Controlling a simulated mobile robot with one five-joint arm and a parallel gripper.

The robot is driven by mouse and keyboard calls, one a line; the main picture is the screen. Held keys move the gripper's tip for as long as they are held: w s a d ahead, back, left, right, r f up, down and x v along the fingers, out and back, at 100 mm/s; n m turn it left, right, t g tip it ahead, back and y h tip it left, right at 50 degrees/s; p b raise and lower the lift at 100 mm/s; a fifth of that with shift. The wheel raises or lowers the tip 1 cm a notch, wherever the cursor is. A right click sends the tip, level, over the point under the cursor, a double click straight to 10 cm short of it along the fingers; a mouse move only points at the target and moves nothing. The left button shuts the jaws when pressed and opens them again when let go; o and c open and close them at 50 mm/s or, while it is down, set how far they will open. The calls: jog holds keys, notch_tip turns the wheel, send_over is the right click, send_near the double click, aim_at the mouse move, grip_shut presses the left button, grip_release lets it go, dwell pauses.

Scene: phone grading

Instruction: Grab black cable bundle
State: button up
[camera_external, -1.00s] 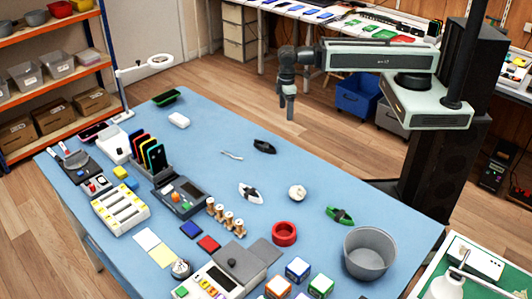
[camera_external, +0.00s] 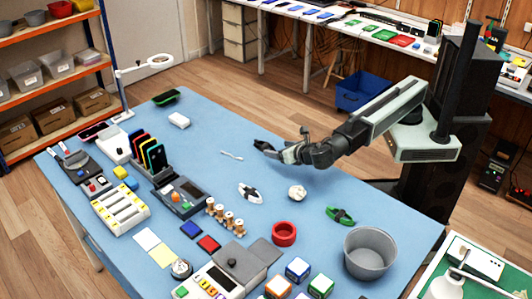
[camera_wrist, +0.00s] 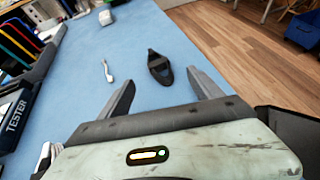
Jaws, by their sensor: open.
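The black cable bundle (camera_wrist: 159,69) lies on the blue table in the wrist view, ahead of my fingertips and between their lines. In the external view the black bundle (camera_external: 265,147) shows just left of my gripper (camera_external: 282,152), partly overlapped by it. In the wrist view my gripper (camera_wrist: 162,88) is open, with one finger on each side and nothing between them. I cannot tell the exact height of the fingers above the table.
A white cable (camera_external: 232,155) lies left of the bundle. A white bundle with black tie (camera_external: 250,193), a cream round coil (camera_external: 297,192) and a green bundle (camera_external: 340,215) lie nearer. A grey bucket (camera_external: 369,252) stands at the table's right corner.

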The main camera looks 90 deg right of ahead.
aim_at(266, 146)
jog(key=b+x, duration=0.1)
jog(key=x, duration=0.1)
jog(key=shift+w+d+f, duration=0.1)
jog(key=shift+w+d, duration=0.05)
jog(key=shift+d, duration=0.1)
jog(key=b+x, duration=0.2)
jog(key=x, duration=0.3)
jog(key=shift+w+d, duration=0.2)
jog(key=shift+w, duration=0.05)
grip_shut()
notch_tip(266, 146, up, 11)
jog(key=p, duration=1)
jog(key=shift+f, duration=0.2)
